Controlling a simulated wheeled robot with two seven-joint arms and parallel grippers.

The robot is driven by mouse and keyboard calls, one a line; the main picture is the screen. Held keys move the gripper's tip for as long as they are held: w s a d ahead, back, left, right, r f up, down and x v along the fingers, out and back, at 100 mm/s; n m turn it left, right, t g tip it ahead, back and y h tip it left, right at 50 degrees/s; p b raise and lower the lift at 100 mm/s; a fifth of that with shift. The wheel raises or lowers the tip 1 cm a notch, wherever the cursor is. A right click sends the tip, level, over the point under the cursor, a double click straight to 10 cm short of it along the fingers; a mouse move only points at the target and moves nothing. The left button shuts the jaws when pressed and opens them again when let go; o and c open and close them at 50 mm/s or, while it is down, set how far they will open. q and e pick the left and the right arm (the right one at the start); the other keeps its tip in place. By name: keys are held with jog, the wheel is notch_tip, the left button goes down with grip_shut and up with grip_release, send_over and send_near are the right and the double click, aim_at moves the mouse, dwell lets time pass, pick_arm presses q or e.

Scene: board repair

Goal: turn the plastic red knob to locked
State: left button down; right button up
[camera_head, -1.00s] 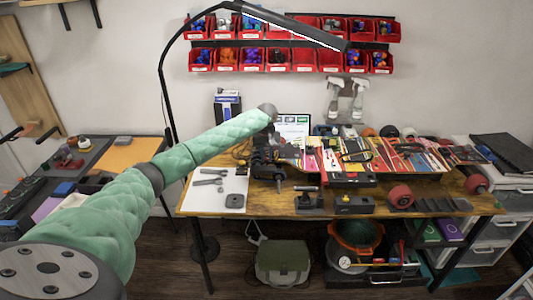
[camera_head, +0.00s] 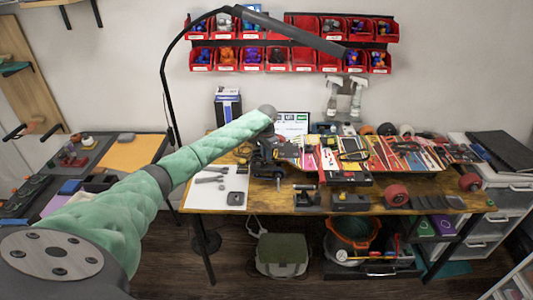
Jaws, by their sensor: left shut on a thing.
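My left arm reaches in from the left to the workbench, and my left gripper (camera_head: 264,164) is a dark shape at the left end of the colourful skateboard deck (camera_head: 375,154). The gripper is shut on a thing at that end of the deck. The jaws and dark parts around them hide what they hold, so I cannot make out the plastic red knob or how it is turned. My right gripper is not in view.
A white sheet with tools (camera_head: 217,194) lies left of the gripper on the wooden workbench (camera_head: 262,203). Dark tool blocks (camera_head: 351,202) and red wheels (camera_head: 396,194) lie along the front. A black lamp (camera_head: 295,30) arches above. Red bins (camera_head: 306,58) hang on the wall.

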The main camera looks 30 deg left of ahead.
pick_arm(q)
jog(key=shift+r+m, duration=0.15)
jog(key=shift+m, duration=1.05)
jog(key=shift+a+m+p, duration=0.1)
jog(key=shift+m+p, duration=0.2)
jog(key=shift+m, duration=0.8)
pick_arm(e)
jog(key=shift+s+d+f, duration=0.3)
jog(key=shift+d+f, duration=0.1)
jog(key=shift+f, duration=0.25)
pick_arm(q)
jog(key=c, duration=1.6)
grip_release()
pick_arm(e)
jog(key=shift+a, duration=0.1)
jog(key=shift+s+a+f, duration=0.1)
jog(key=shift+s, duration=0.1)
